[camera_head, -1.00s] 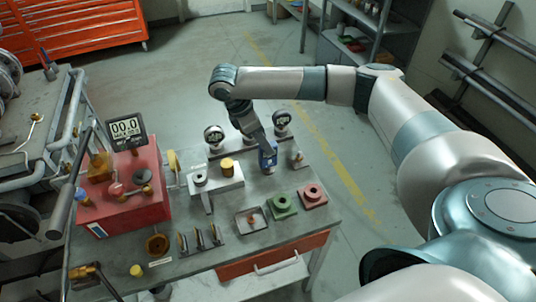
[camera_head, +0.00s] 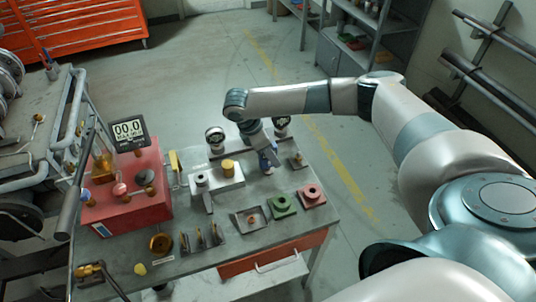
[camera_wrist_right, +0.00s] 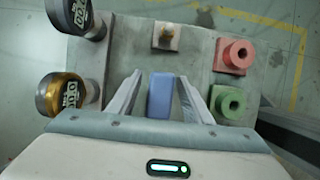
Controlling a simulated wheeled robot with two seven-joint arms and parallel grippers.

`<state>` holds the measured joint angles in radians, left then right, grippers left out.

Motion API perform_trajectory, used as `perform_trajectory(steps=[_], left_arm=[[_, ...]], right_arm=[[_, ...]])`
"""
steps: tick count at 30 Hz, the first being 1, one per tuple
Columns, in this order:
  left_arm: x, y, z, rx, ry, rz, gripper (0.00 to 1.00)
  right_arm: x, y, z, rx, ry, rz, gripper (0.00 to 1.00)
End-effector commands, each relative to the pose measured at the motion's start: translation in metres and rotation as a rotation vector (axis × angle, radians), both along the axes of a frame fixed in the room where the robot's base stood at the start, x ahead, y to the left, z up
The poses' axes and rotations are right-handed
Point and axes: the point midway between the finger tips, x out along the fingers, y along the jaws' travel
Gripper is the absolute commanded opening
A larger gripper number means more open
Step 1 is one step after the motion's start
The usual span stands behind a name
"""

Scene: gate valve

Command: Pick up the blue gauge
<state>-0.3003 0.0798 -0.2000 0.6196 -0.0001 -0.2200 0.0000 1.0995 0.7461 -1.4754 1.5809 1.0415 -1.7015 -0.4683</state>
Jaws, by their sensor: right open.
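The blue gauge (camera_head: 268,159) stands on the grey workbench near its far right part, partly covered by my right gripper in the head view. In the right wrist view it is a plain blue block (camera_wrist_right: 160,95) between the two fingers. My right gripper (camera_wrist_right: 158,88) is open, with one finger on each side of the gauge and a narrow gap showing on both sides. In the head view my right gripper (camera_head: 265,150) reaches down onto the gauge from above. My left gripper is not in view.
Two round dial gauges (camera_head: 215,138) (camera_head: 281,125) stand behind and beside the gripper. A small fitting (camera_head: 296,160) is close on the right. Green (camera_head: 282,204) and red (camera_head: 312,195) flanged blocks sit nearer the bench's front. A red box with a display (camera_head: 128,132) stands left.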

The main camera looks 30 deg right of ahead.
Motion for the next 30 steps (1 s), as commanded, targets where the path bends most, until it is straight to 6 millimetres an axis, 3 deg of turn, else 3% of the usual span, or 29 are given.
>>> perform_trajectory(steps=[6, 19, 25, 30], left_arm=[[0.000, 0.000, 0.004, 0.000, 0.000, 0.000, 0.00], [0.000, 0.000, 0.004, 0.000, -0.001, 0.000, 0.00], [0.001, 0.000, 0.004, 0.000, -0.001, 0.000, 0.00], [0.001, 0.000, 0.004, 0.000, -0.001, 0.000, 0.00]], right_arm=[[-0.001, -0.005, -0.014, 0.000, 0.000, 0.001, 0.45], [-0.001, -0.005, -0.014, 0.001, -0.001, 0.001, 0.45], [-0.001, -0.005, -0.013, 0.001, -0.001, 0.001, 0.00], [-0.001, -0.005, -0.013, 0.001, -0.001, 0.001, 0.00]])
